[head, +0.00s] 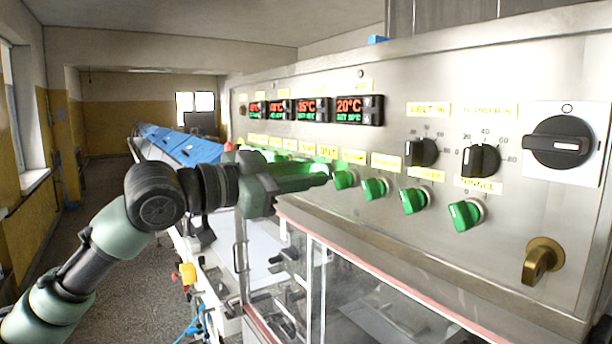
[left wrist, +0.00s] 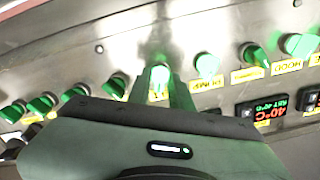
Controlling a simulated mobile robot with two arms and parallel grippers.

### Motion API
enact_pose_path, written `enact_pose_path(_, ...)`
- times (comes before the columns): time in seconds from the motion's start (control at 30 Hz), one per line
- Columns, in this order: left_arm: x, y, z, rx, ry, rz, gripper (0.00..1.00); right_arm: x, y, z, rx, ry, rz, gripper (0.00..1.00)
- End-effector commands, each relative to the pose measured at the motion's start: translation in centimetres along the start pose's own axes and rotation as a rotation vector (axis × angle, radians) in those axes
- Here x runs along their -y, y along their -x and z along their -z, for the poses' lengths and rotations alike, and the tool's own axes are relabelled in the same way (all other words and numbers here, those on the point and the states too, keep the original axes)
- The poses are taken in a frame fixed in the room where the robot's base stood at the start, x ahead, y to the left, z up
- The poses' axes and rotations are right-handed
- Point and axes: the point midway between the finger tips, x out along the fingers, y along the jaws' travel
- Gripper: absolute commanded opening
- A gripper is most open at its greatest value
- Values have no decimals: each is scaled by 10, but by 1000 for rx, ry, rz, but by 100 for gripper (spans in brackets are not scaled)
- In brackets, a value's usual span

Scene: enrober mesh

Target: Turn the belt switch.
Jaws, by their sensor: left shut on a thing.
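My left gripper (head: 320,170) reaches in from the left to the row of green switches on the steel control panel. In the left wrist view its two fingers (left wrist: 160,80) are closed around one lit green knob (left wrist: 159,77), the belt switch. The knob stands between the fingertips, and the gripper hides its lower part and most of its yellow label. In the head view the fingers cover this knob; a yellow label reading BELT (head: 328,152) shows just above them. My right gripper is not in view.
More green switches stand close on both sides, such as one right of the gripper (head: 344,180) and a lit one (left wrist: 207,64). Above are red-and-green displays (head: 350,108).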

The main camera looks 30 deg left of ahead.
Motion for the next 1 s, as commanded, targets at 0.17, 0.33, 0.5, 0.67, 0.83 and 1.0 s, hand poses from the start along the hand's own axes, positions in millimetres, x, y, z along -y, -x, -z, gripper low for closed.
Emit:
enact_pose_path(0.17,0,0,0,2,-76,0,0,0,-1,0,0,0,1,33)
enact_pose_path(0.33,0,0,0,1,-114,0,0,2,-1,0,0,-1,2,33)
enact_pose_path(0.5,0,0,0,1,-129,0,0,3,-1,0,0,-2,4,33)
enact_pose_path(0.67,0,0,0,1,-130,0,0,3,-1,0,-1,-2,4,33)
enact_pose_path(0.83,0,0,0,1,-129,0,24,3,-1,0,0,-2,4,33)
enact_pose_path(1.0,0,0,0,1,-128,0,33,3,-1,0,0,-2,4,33)
